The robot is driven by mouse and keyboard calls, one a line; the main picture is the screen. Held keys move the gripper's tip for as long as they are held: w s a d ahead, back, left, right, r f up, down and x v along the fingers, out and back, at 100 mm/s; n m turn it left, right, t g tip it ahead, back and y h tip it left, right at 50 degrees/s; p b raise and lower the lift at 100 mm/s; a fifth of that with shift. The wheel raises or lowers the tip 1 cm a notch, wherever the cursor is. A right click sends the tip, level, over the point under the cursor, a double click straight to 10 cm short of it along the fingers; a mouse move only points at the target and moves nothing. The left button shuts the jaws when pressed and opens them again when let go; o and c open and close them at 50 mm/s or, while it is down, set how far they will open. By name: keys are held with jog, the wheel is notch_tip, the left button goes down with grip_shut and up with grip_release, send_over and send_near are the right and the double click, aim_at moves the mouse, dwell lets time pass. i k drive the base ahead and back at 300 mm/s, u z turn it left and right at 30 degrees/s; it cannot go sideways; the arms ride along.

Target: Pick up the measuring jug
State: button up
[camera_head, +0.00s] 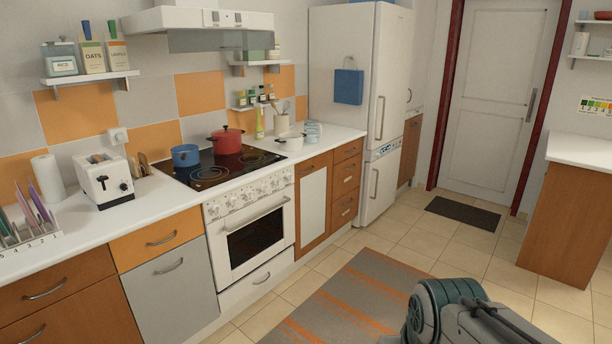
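A small pale blue and white item (313,131) stands on the far end of the counter, right of the stove and close to the fridge. It may be the measuring jug, but it is too small to tell for sure. A white pot (289,142) stands just in front and to the left of it. Part of my arm shows at the bottom right, over the floor and rug, far from the counter. My gripper is not in view.
A red pot (226,140) and a blue pot (185,155) stand on the black stovetop (210,174). A utensil holder (281,123) and a green bottle (259,126) are behind. The tiled floor (406,242) before the fridge (341,80) is clear. A wooden counter (566,225) stands at right.

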aim_at(311, 125)
jog(key=u, duration=0.1)
jog(key=i, duration=2.1)
jog(key=z, duration=0.2)
jog(key=i, duration=1.95)
jog(key=z, duration=0.35)
jog(key=i, duration=0.6)
jog(key=z, duration=0.1)
